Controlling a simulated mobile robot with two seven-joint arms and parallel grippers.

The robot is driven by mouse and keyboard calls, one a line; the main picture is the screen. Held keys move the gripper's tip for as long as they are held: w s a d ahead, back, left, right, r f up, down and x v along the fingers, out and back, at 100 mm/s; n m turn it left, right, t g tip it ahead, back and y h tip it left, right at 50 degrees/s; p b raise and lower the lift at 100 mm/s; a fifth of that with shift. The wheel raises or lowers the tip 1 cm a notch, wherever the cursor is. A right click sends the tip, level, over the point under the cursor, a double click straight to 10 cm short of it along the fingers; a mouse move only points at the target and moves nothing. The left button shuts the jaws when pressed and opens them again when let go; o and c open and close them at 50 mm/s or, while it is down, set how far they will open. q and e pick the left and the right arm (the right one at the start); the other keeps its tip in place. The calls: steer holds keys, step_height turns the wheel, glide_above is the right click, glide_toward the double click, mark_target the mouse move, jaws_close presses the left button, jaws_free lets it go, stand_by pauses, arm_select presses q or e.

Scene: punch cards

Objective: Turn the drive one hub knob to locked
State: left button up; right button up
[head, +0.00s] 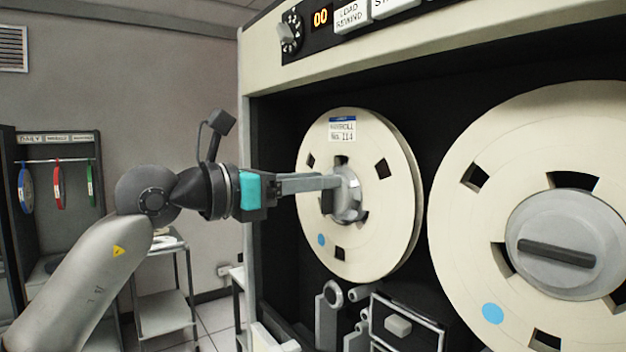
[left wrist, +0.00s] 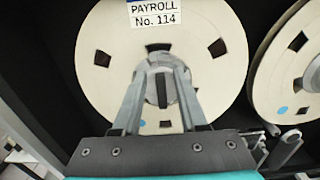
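The drive one hub knob (left wrist: 161,90) shows in the left wrist view as a narrow dark bar, roughly vertical, on the grey hub of the cream reel (left wrist: 100,30) labelled "PAYROLL No. 114". In the head view the same reel (head: 385,215) is on the left, and my fingers partly cover its grey hub (head: 350,205). My left gripper (head: 335,182) reaches in from the left with its fingertips at the hub. In the left wrist view its two fingers (left wrist: 163,72) stand apart on either side of the bar, with gaps visible. My right gripper is not in view.
A second cream reel (head: 460,240) on the right has a grey hub with a horizontal dark bar (head: 556,252). A control strip (head: 352,15) runs above. Rollers (head: 333,294) sit below the left reel. A trolley (head: 165,308) and reel rack (head: 58,137) stand at left.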

mark_target(342, 199)
arm_select(q)
jaws_close()
stand_by(0.5)
steer(key=m+b, duration=0.3)
steer(key=m, duration=0.1)
steer(key=s+d+f+m+b, duration=0.1)
steer(key=m+b, duration=0.1)
steer(key=m, duration=0.2)
steer(key=s+m+b, duration=0.1)
steer(key=m+b, duration=0.2)
steer(key=m, duration=0.2)
steer(key=shift+d+f+b, duration=0.2)
steer(key=shift+f+b, duration=0.1)
steer(key=shift+f, duration=0.1)
steer(key=m+b, duration=0.1)
steer(key=m, duration=0.3)
steer(key=shift+f+m+b, duration=0.35)
steer(key=shift+f+m, duration=0.05)
